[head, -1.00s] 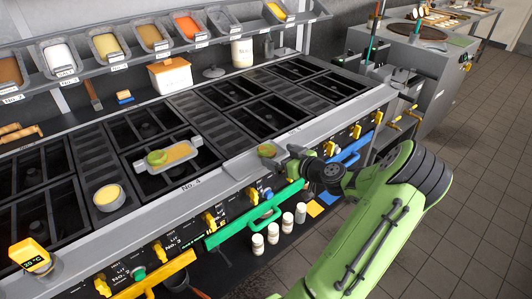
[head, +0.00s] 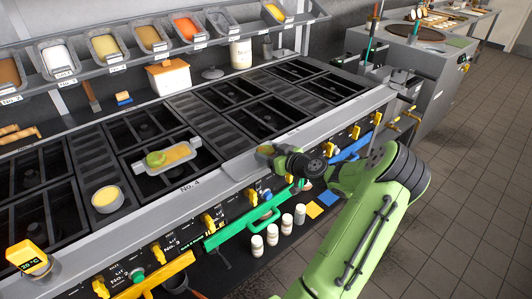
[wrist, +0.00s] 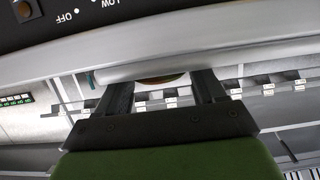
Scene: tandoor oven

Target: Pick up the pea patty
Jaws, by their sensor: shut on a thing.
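My gripper (wrist: 161,84) is shut on the pea patty, which shows as a thin brown-green edge (wrist: 160,80) between the two dark fingers in the wrist view. In the head view a bit of the green patty (head: 265,149) shows at the gripper's left, at the grey plate (head: 240,167) on the counter's front edge. My wrist hides much of it. Whether it is clear of the plate I cannot tell. Another green round piece (head: 155,159) lies on the left end of a long pan (head: 181,152) on the No. 4 burner.
The stove (head: 150,200) has black grates and a row of yellow knobs along its front. A yellow-filled bowl (head: 107,198) stands at the left. Several white shakers (head: 272,234) stand below the green handle (head: 235,233).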

